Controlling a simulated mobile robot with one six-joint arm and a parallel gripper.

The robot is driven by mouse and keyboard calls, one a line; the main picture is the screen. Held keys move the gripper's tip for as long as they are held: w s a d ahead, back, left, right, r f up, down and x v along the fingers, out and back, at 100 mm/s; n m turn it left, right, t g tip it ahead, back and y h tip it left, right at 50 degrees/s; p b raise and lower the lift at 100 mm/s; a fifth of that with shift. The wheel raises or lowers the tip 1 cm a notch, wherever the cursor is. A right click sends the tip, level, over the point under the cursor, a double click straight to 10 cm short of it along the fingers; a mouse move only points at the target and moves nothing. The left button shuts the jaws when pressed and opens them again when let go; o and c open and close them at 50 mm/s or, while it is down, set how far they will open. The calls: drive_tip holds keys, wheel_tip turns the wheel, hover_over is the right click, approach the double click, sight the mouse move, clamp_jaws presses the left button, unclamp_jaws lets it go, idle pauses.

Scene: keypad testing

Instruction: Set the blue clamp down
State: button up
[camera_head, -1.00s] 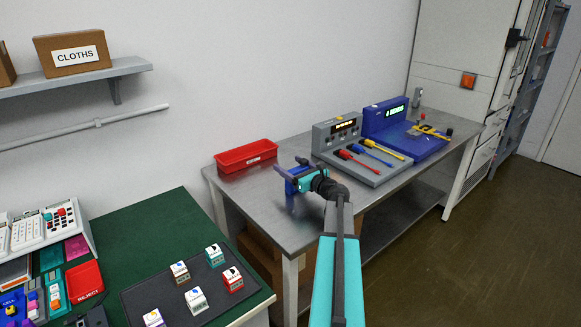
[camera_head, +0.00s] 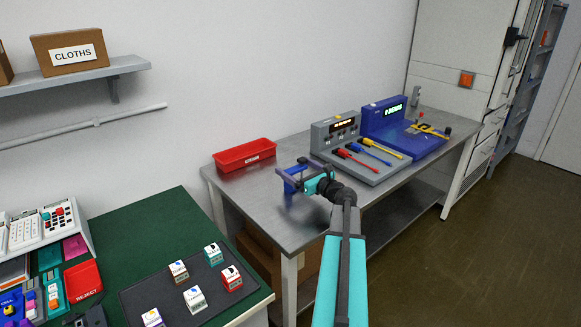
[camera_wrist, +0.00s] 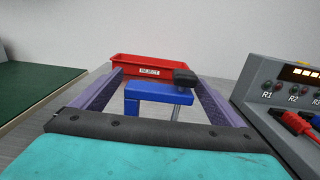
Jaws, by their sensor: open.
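The blue clamp (camera_head: 291,185) stands on the grey metal table, with a blur-like dark patch on the tabletop below it. In the wrist view the clamp (camera_wrist: 160,95) shows a blue body, a dark block on top and a thin metal rod. My gripper (camera_head: 299,177) is open around the clamp. In the wrist view its two purple fingers (camera_wrist: 155,84) lie left and right of the clamp, with visible gaps on both sides. The clamp's underside is hard to make out.
A red bin (camera_head: 245,155) stands behind the clamp. A grey test unit (camera_head: 335,135) with red, blue and yellow probes is to the right, and a blue unit (camera_head: 385,120) beyond it. A green table (camera_head: 150,225) is at left. Bare metal lies around the clamp.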

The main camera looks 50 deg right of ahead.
drive_tip(key=s, duration=0.5)
drive_tip(key=s+a+b, duration=0.1)
drive_tip(key=s, duration=0.2)
drive_tip(key=shift+s, duration=0.15)
